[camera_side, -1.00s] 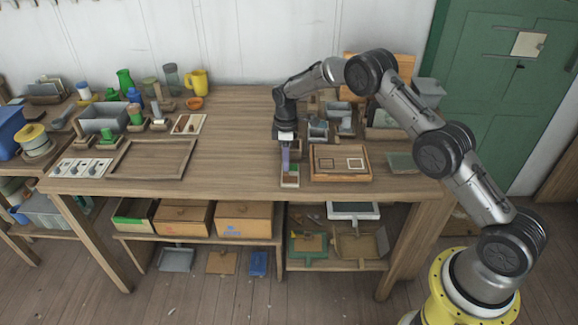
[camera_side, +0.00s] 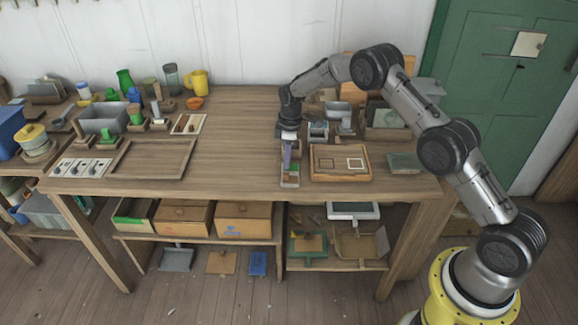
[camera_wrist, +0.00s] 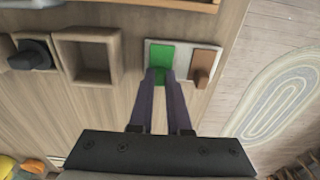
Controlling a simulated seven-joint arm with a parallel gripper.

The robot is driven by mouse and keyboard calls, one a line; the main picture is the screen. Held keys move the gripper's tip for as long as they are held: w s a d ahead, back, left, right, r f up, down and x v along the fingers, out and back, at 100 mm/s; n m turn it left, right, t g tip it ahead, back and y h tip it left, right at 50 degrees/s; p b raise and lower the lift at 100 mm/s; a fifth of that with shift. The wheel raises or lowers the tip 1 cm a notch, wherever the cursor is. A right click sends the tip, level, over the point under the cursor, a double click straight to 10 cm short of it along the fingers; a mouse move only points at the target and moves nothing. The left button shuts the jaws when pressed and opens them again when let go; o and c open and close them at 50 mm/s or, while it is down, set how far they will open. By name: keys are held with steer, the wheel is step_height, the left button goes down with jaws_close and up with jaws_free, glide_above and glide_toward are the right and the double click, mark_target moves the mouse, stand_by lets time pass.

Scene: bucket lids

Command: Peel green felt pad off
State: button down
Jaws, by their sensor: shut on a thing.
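A small pale plate (camera_wrist: 182,60) lies near the table's front edge, with a green felt pad (camera_wrist: 161,54) and a brown piece (camera_wrist: 204,62) side by side on it. The plate also shows under my gripper in the side view (camera_side: 289,183). My gripper (camera_wrist: 160,75) points down at the plate, its purple-grey fingers (camera_side: 287,158) close together at the tips. It is shut on the near edge of the green pad, and the fingertips cover that edge. I cannot tell whether any of the pad is lifted off the plate.
A wooden tray with two square outlines (camera_side: 326,176) stands just right of the plate. A square wooden box (camera_wrist: 88,58) and a dark knobbed piece (camera_wrist: 35,53) are close by in the wrist view. Grey bins (camera_side: 318,131) stand behind.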

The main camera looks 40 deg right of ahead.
steer(key=shift+s+d+r+t+y, duration=0.2)
steer(key=shift+s+r+t+y, duration=0.15)
steer(key=shift+t+y, duration=0.45)
stand_by(0.7)
stand_by(1.8)
steer(key=shift+r, duration=2.5)
